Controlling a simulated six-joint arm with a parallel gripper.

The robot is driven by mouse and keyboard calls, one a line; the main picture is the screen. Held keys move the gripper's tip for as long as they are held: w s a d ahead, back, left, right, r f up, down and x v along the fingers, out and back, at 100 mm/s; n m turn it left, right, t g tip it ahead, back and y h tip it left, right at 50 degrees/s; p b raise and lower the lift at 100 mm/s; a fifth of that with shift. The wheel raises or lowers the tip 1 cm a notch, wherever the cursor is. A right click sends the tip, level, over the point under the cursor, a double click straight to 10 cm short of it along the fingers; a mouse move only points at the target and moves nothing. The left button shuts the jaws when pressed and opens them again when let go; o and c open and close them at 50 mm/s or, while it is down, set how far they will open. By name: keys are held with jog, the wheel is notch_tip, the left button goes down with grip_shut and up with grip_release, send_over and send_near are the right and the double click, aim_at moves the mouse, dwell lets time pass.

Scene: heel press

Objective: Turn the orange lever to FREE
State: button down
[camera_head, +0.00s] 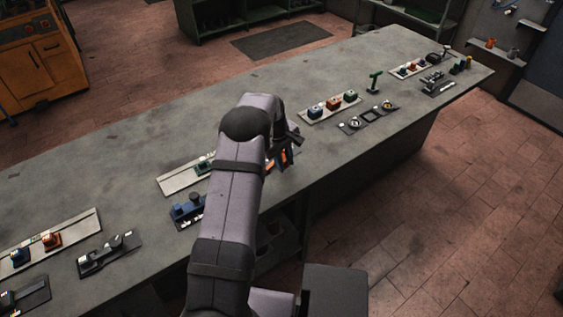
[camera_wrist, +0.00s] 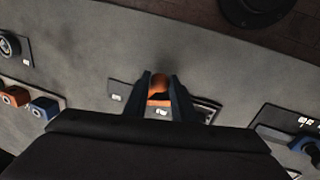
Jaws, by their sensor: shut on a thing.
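The orange lever (camera_wrist: 160,84) shows in the wrist view between the two dark fingers of my gripper (camera_wrist: 159,92), which is shut on it. The lever rises from a dark plate (camera_wrist: 117,90) with small white labels; their text is too small to read. In the head view, part of the orange lever (camera_head: 284,156) shows beside my gripper (camera_head: 290,147), near the front edge of the bench. My arm and gripper hide much of the plate there, and I cannot tell which label the lever points at.
The grey bench (camera_head: 365,75) carries several other panels. A blue device (camera_head: 187,209) stands just left of my arm. The bench's back strip is clear.

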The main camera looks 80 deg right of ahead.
jog(key=s+n, duration=0.1)
jog(key=s+d+n, duration=0.1)
jog(key=n, duration=0.1)
jog(key=shift+s+n+t+b, duration=0.2)
jog(key=shift+n+t+b, duration=0.1)
jog(key=s+d+n, duration=0.1)
jog(key=n+b, duration=0.1)
jog(key=n, duration=0.1)
jog(key=shift+s+d+n+t+h, duration=0.3)
jog(key=shift+s+d, duration=0.1)
jog(key=d+n, duration=0.1)
jog(key=n, duration=0.1)
jog(key=s+d+n+b, duration=0.1)
jog(key=n, duration=0.1)
jog(key=shift+s+d+t, duration=0.15)
jog(key=shift+d+t, duration=0.05)
jog(key=shift+t, duration=0.2)
jog(key=shift+s+d+n, duration=0.1)
jog(key=shift+d+n, duration=0.35)
jog(key=shift+n, duration=0.25)
jog(key=shift+d+n, duration=0.4)
jog(key=shift+n, duration=0.2)
jog(key=shift+r, duration=0.1)
jog(key=c, duration=1.5)
grip_release()
jog(key=shift+t, duration=0.3)
